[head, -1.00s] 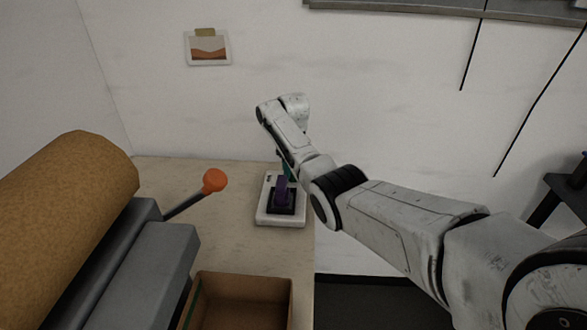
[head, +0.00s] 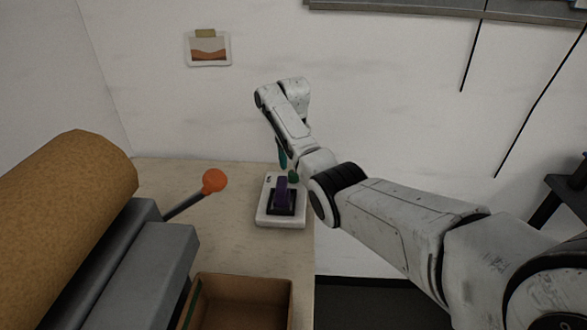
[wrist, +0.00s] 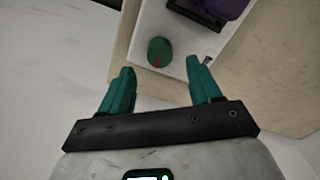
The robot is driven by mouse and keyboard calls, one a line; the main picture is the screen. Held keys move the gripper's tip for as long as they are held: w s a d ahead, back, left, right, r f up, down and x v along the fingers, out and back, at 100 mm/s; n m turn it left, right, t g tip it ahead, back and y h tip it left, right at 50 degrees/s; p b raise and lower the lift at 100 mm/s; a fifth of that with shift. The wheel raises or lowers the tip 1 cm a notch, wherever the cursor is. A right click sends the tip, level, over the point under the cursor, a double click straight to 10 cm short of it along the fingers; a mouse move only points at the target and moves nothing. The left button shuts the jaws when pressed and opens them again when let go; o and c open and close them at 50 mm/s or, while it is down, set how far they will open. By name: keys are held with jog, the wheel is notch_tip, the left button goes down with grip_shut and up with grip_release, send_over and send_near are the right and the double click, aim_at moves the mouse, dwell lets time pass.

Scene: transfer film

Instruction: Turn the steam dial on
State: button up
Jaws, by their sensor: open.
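The steam dial (wrist: 159,51) is a round green knob with a red mark, on a white unit (wrist: 182,38). In the head view the dial (head: 294,176) shows as a small dark green shape at the back right of the white unit (head: 266,219). My gripper (wrist: 158,65) has its two teal fingers spread with nothing between them. In the wrist view the dial lies just beyond the fingertips, in line with the gap. In the head view a teal finger (head: 282,155) shows above the unit; the rest is mostly hidden by my arm.
A purple block on a black base (head: 282,194) sits on the unit, in front of the dial. To the left are an orange-knobbed lever (head: 214,181) and a large brown roller (head: 75,205). An open brown box (head: 291,305) stands in front. The table's right edge is close.

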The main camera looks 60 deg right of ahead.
notch_tip(320, 180, up, 6)
jog(key=shift+r+b, duration=0.2)
jog(key=shift+b, duration=0.2)
dwell(0.5)
